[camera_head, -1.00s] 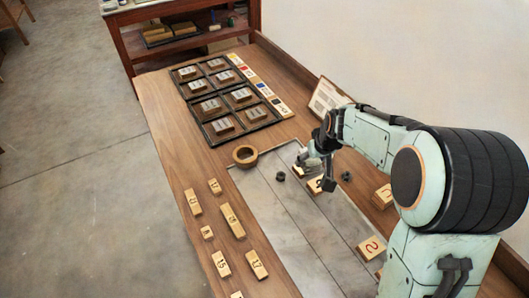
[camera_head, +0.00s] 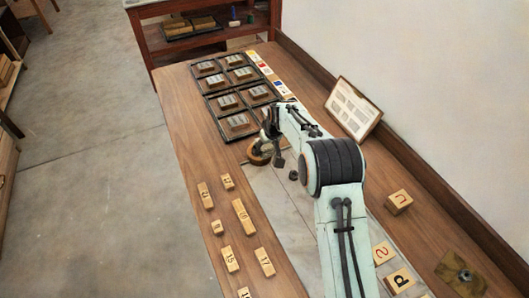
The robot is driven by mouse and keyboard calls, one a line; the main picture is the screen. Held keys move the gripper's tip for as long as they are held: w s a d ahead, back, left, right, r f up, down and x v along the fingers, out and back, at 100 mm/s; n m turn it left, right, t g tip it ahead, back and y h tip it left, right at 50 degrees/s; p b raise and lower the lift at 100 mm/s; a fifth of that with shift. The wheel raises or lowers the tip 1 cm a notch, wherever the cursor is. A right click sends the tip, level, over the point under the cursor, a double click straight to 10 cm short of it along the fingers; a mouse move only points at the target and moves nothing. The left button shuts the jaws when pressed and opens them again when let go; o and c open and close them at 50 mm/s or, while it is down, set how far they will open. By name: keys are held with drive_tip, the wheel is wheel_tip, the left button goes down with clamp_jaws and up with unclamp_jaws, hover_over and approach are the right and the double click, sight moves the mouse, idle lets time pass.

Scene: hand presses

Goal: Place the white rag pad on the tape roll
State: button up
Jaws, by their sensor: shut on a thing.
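The tape roll (camera_head: 254,158), a tan-brown ring, lies on the wooden table at the far left corner of the grey mat, partly covered by my gripper. My gripper (camera_head: 271,148) is over the roll's right side, with its dark fingers pointing down. It is shut on a small pale thing, which I take to be the white rag pad (camera_head: 265,136). The pad is small and mostly hidden by the fingers. I cannot tell whether it touches the roll.
A black tray (camera_head: 222,141) with several wooden stamp blocks stands behind the roll. Numbered wooden blocks (camera_head: 243,216) lie at the front left. A small dark piece (camera_head: 293,175) is on the mat (camera_head: 283,211). A framed card (camera_head: 354,108) leans at the right.

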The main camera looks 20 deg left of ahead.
sight(265, 160)
drive_tip(key=shift+w+a+f, duration=0.2)
drive_tip(key=shift+w+f, duration=0.15)
drive_tip(key=shift+f, duration=0.15)
drive_tip(key=shift+w+a+f, duration=0.2)
drive_tip(key=shift+w+f, duration=0.15)
drive_tip(key=shift+f, duration=0.1)
drive_tip(key=shift+w+f, duration=0.1)
drive_tip(key=shift+f, duration=1.55)
drive_tip(key=shift+f, duration=0.1)
drive_tip(key=o, duration=1)
drive_tip(key=v, duration=1.2)
